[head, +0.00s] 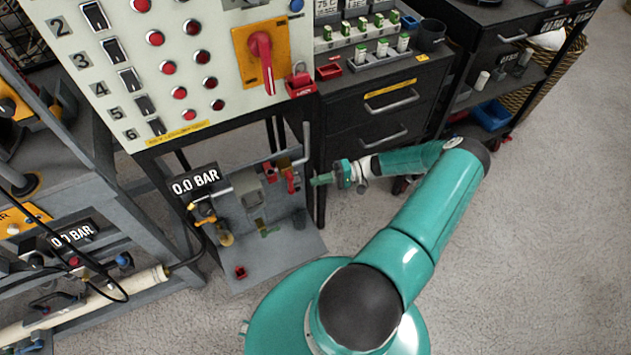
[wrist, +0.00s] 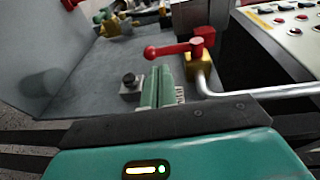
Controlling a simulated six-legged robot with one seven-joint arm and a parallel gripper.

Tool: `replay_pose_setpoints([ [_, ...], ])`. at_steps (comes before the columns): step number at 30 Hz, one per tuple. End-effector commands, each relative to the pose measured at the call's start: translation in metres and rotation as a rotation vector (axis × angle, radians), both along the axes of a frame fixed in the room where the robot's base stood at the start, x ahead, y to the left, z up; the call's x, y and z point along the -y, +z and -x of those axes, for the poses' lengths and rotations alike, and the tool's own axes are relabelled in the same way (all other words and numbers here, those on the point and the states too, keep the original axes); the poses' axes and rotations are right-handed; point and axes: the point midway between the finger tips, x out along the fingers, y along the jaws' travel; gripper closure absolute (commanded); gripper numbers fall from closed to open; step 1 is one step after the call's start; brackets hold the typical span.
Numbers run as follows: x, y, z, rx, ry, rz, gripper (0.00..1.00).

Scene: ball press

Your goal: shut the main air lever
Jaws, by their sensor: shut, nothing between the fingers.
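The main air lever appears to be the red lever (wrist: 172,49) on a brass-yellow valve body (wrist: 200,66) in the wrist view. Its arm points left from the valve and ends in a rounded knob. In the head view a red lever (head: 291,180) shows small on the grey panel under the control board. My gripper (head: 315,181) is just right of it there. In the wrist view my gripper (wrist: 158,72) has its green fingers together and empty, tips just below the lever arm. Whether they touch it I cannot tell.
A grey pipe (wrist: 260,91) runs right from the valve. A black knob (wrist: 130,82) stands left of my fingers. A display (head: 195,183) beside the panel reads 0.0 BAR. Black drawers (head: 385,110) stand behind my arm. Open carpet (head: 540,230) lies to the right.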

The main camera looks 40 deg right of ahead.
Motion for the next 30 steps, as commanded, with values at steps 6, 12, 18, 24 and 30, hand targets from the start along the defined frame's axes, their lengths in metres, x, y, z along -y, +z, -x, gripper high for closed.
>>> replay_pose_setpoints([
  [6,0.038,-0.001,0.018,-0.001,-0.002,0.004,1.0],
  [12,0.066,-0.001,0.033,0.0,-0.002,0.003,1.0],
  [18,0.076,-0.001,0.039,0.0,-0.001,0.001,1.0],
  [24,0.077,-0.001,0.039,0.0,-0.001,0.001,1.0],
  [30,0.078,-0.001,0.04,-0.001,-0.001,0.002,1.0],
])
